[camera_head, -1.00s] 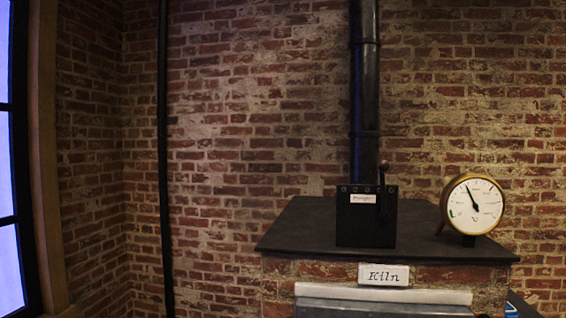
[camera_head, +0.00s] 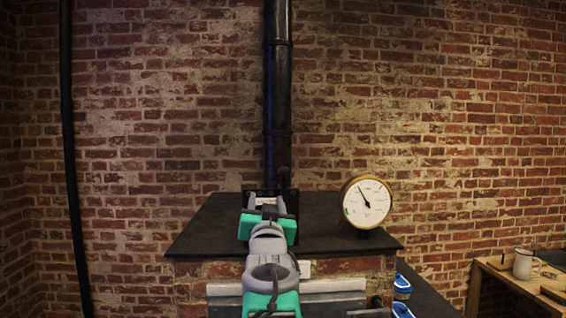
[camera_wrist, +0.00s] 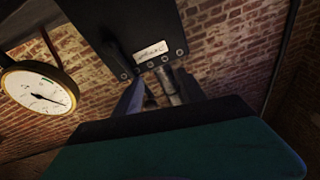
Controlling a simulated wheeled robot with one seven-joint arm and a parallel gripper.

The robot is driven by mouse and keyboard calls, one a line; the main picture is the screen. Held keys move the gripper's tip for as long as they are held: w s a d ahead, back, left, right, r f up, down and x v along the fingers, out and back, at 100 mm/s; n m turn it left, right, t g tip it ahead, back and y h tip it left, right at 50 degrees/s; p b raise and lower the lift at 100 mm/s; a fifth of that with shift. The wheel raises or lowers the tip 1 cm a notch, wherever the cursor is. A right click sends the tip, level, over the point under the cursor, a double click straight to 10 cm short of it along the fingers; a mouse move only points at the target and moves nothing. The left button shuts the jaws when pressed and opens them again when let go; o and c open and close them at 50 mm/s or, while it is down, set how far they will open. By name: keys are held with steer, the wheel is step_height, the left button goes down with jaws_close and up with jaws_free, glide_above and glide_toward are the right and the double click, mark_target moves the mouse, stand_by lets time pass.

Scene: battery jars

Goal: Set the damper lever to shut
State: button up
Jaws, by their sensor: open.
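The damper lever (camera_head: 284,180) is dark. Its knob end stands up at the right side of the dark damper box (camera_head: 248,200), against the flue pipe. My gripper (camera_head: 267,207) is in front of the box and covers most of its face and the lever's lower part. In the wrist view, the box (camera_wrist: 125,20) is close, with a white label and several rivets along its edge. My open gripper (camera_wrist: 158,92) has its fingers apart, near that edge. A dark shape left of the label may be the lever; I cannot tell whether a finger touches it.
The box stands on the dark kiln top (camera_head: 205,225), with the black flue pipe (camera_head: 277,90) rising behind. A round brass gauge (camera_head: 366,202) stands to the right. A wooden bench (camera_head: 520,280) with a mug (camera_head: 523,264) is at far right.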

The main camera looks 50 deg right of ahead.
mark_target(284, 167)
steer(key=s+d+r, duration=0.1)
steer(key=s+r+h, duration=0.1)
steer(key=r, duration=0.1)
steer(key=s+d+r+m+h, duration=0.1)
steer(key=r, duration=0.1)
steer(key=shift+s+d+g, duration=0.3)
steer(key=p+x, duration=0.4)
steer(key=x, duration=0.3)
steer(key=shift+a+r, duration=0.1)
steer(key=shift+r, duration=0.1)
steer(key=shift+w, duration=0.2)
jaws_close()
